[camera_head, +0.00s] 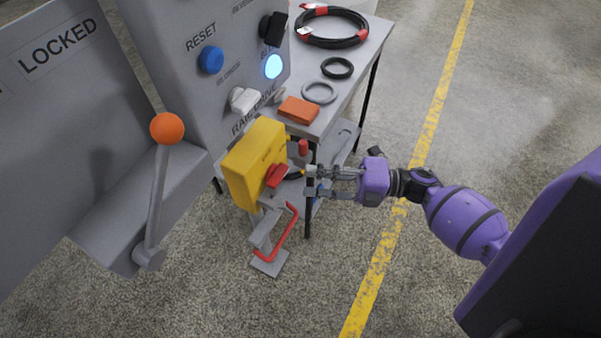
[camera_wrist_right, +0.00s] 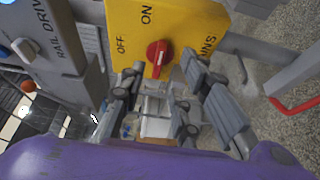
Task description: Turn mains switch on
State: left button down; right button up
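The mains switch is a yellow box (camera_head: 250,162) on a stand, with a red knob (camera_head: 277,175) on its face. The right wrist view shows the yellow face (camera_wrist_right: 190,22) with ON at the top, OFF at the left and a red rotary knob (camera_wrist_right: 158,55). The knob's grip looks nearly upright in that view; its exact setting is hard to tell. My right gripper (camera_head: 312,181) is open and empty, to the right of the knob and apart from it. In the wrist view its fingers (camera_wrist_right: 162,80) spread to either side below the knob. My left gripper is not in view.
A grey panel with a blue RESET button (camera_head: 210,60) and a lit button (camera_head: 273,67) stands behind. An orange-knobbed lever (camera_head: 167,128) is at left. A table (camera_head: 345,92) holds hoses and an orange block (camera_head: 298,110). A red bent bar (camera_head: 285,238) is below the switch.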

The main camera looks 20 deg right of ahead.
jog(key=shift+v, duration=1)
